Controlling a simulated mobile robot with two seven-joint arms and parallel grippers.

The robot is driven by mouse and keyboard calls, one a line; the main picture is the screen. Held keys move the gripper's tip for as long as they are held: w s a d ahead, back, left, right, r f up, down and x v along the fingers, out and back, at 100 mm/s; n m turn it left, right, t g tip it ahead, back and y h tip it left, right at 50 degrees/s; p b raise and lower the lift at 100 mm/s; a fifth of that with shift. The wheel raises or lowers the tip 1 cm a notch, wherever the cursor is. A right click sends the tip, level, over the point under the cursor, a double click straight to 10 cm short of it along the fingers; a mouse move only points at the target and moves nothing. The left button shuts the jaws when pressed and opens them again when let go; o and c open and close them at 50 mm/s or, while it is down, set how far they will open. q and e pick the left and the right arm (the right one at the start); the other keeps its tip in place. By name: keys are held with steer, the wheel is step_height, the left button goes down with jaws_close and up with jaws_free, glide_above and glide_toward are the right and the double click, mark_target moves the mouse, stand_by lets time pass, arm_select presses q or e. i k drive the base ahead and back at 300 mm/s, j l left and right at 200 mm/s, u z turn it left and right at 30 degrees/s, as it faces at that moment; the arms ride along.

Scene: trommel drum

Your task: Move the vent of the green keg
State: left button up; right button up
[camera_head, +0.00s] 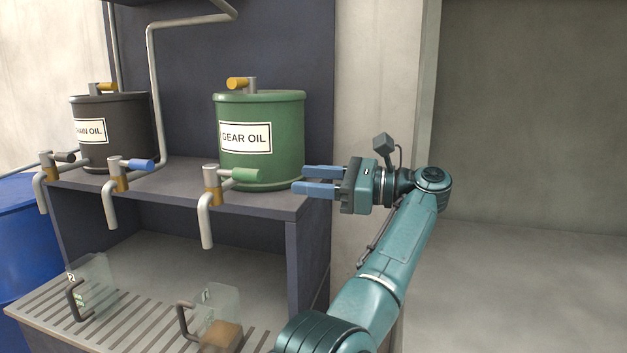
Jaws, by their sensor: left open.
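The green keg (260,150), labelled GEAR OIL, stands upright on the shelf. Its vent (238,84) is a short grey post on the lid with a yellow-orange handle pointing left. My left gripper (309,181) is open and empty, its two blue fingers pointing left. It is to the right of the keg's lower part, near the shelf's right end and well below the vent. No contact with the keg can be made out. My right gripper is not in view.
A dark keg (115,130) with its own yellow vent (102,87) stands at left. Taps with a green handle (240,175), a blue handle (140,165) and a dark handle hang along the shelf's front. Clear jugs (218,310) stand on the slatted tray below. A grey pipe (153,80) rises between the kegs.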

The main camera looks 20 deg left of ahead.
mark_target(242, 87)
steer(key=k, duration=1)
